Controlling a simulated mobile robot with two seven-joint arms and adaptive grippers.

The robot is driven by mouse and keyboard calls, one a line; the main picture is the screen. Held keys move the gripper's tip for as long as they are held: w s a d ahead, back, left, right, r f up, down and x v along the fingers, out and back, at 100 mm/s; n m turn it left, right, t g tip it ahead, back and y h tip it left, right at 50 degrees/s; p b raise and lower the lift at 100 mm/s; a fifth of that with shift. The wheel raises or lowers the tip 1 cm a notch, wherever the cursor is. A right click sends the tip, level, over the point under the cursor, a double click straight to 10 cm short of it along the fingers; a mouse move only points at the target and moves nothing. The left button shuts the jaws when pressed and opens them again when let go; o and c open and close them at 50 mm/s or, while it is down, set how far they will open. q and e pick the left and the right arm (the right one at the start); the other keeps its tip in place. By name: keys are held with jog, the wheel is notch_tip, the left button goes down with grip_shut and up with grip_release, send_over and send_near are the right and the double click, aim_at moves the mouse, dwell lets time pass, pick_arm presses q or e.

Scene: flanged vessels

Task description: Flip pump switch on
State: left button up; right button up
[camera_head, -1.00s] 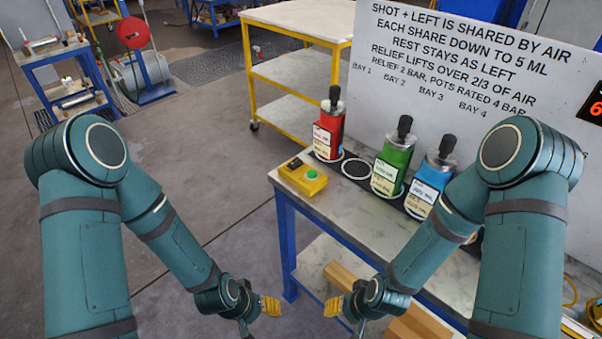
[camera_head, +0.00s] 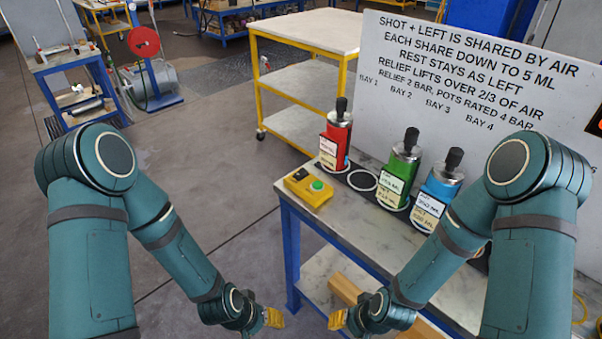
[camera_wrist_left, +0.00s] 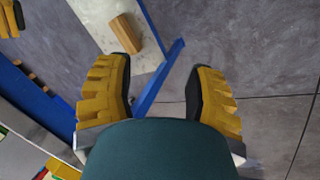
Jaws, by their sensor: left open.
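A yellow control box (camera_head: 308,188) with a green button (camera_head: 317,185) and a small black switch (camera_head: 300,174) sits at the left end of the workbench. It may be the pump control; its switch position is too small to read. My left gripper (camera_head: 274,318) is low in front of the bench, below and apart from the box. In the left wrist view my left gripper (camera_wrist_left: 158,88) is open, with nothing between its fingers. My right gripper (camera_head: 338,319) is also low in front of the bench, and whether it is open is unclear.
A lettered white board (camera_head: 460,80) stands behind. A wooden block (camera_head: 345,288) lies on the lower shelf.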

pick_arm(q)
grip_shut()
dwell(1.3)
